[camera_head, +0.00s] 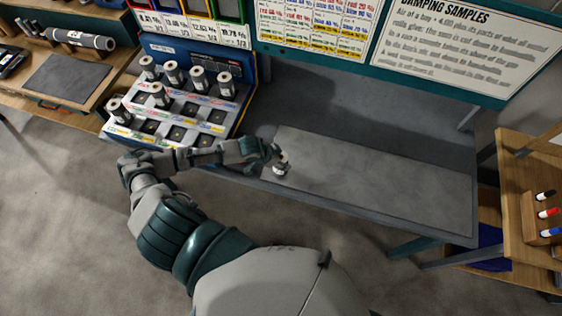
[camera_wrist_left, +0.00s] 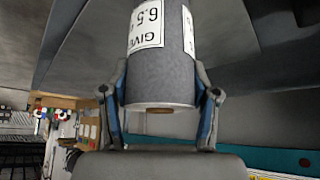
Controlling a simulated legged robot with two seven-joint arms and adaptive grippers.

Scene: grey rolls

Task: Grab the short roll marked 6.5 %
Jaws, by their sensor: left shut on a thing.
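A short grey roll (camera_wrist_left: 160,78) with a white label reading "6.5" and "GIVE" sits between the fingers of my left gripper (camera_wrist_left: 162,105) in the left wrist view. The fingers are shut on its two sides, and its round end with a brown core faces the palm. In the head view my left gripper (camera_head: 274,157) holds the roll (camera_head: 281,168) over the left end of the grey mat (camera_head: 390,195). Whether the roll touches the mat I cannot tell. My right gripper is not in view.
A blue-backed rack (camera_head: 245,62) with several short grey rolls (camera_head: 198,78) and empty slots stands left of the mat. The rest of the mat is clear. A long roll (camera_head: 82,39) lies on the wooden bench at left. A wooden stand with markers (camera_head: 549,212) is at right.

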